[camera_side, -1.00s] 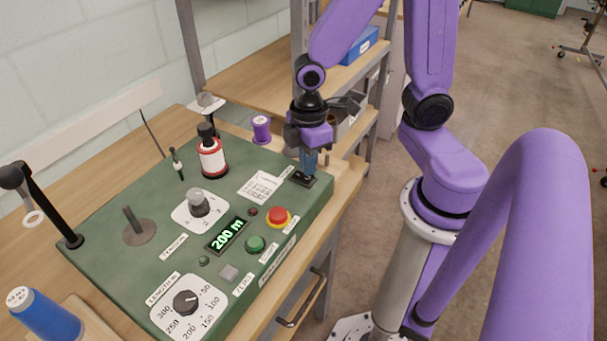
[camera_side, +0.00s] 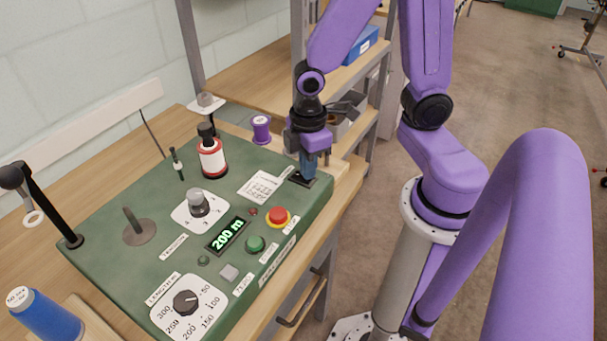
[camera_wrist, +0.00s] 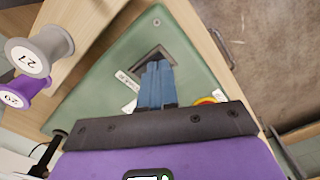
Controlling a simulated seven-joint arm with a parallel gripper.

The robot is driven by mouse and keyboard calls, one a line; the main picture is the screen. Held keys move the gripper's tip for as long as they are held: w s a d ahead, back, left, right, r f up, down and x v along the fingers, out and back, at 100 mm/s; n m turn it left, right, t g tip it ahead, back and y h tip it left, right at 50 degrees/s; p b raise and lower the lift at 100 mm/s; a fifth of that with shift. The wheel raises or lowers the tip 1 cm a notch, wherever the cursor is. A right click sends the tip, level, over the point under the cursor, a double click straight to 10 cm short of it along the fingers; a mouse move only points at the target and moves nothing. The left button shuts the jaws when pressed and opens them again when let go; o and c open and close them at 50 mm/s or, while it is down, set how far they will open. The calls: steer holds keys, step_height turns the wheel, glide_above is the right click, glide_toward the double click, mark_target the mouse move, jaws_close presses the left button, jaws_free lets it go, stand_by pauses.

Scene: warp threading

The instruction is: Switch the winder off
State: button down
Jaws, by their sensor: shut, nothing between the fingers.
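The winder is a green control panel (camera_side: 120,262) on the bench, with a lit green display (camera_side: 227,233) reading "200 m". A small black switch plate (camera_side: 296,179) is set in its far right corner. My gripper (camera_side: 308,178) is shut and empty, with its blue fingers pointing down at that plate. In the wrist view the closed fingertips (camera_wrist: 156,66) lie over the dark recess of the switch (camera_wrist: 143,58) and hide much of it. I cannot tell whether they touch it or which way it is set. A red button (camera_side: 279,216) and a green button (camera_side: 255,244) sit nearer the front.
Near my gripper are a white label card (camera_side: 260,186), a red-and-white bottle-like part (camera_side: 211,158) and a purple spool (camera_side: 261,129). A grey spool (camera_wrist: 44,48) stands beside the panel. A black lever (camera_side: 40,205) and blue cone (camera_side: 45,315) are far left.

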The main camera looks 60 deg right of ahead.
steer(key=shift+f, duration=0.35)
stand_by(0.3)
steer(key=shift+r, duration=3.5)
steer(key=shift+s, duration=0.1)
steer(key=s+a+r, duration=0.1)
steer(key=s+r, duration=0.1)
steer(key=s, duration=0.8)
steer(key=shift+s+r+n, duration=0.3)
steer(key=shift+s, duration=0.1)
